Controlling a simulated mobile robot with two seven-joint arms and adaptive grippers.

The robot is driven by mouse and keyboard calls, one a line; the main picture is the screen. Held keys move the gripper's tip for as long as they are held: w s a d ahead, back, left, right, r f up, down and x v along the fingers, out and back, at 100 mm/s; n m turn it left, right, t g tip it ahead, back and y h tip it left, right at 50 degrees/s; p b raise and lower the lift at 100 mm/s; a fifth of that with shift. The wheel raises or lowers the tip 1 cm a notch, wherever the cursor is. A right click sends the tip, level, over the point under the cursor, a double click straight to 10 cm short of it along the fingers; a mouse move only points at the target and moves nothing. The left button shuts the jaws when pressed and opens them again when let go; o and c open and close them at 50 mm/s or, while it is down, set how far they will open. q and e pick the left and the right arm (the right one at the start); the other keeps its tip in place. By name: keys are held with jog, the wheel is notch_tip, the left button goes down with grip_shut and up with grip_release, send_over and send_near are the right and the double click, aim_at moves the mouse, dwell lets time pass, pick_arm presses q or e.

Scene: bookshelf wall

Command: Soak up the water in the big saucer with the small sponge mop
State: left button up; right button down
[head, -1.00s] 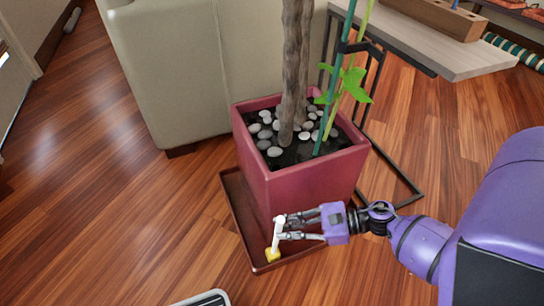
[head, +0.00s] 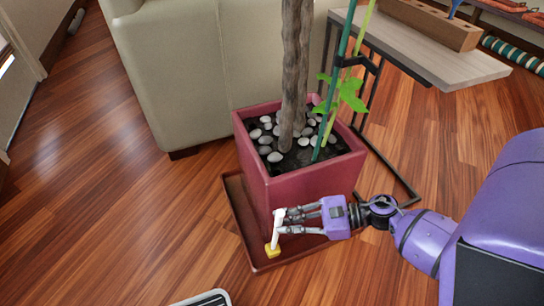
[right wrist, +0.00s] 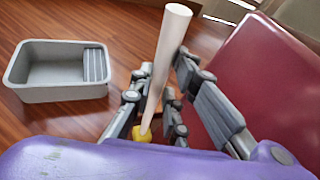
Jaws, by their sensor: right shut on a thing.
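The big saucer (head: 237,222) is a square brown-red tray on the wooden floor under the red plant pot (head: 310,185). My right gripper (head: 280,221) is shut on the white handle of the small sponge mop (head: 279,217), in front of the pot. The mop stands nearly upright, slightly tilted, with its yellow sponge (head: 272,250) low at the saucer's front left part. I cannot tell whether the sponge touches the saucer floor. In the right wrist view the white handle (right wrist: 166,60) rises between the fingers. I cannot make out water. My left gripper is not in view.
A grey bucket with a ribbed wringer (right wrist: 60,72) stands on the floor in the right wrist view. A beige sofa (head: 185,80) is behind the pot, and a black-framed side table (head: 430,50) stands to the right. Floor at left is clear.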

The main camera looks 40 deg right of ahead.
aim_at(283, 212)
jog(key=shift+r+p, duration=2)
jog(key=shift+r, duration=1.05)
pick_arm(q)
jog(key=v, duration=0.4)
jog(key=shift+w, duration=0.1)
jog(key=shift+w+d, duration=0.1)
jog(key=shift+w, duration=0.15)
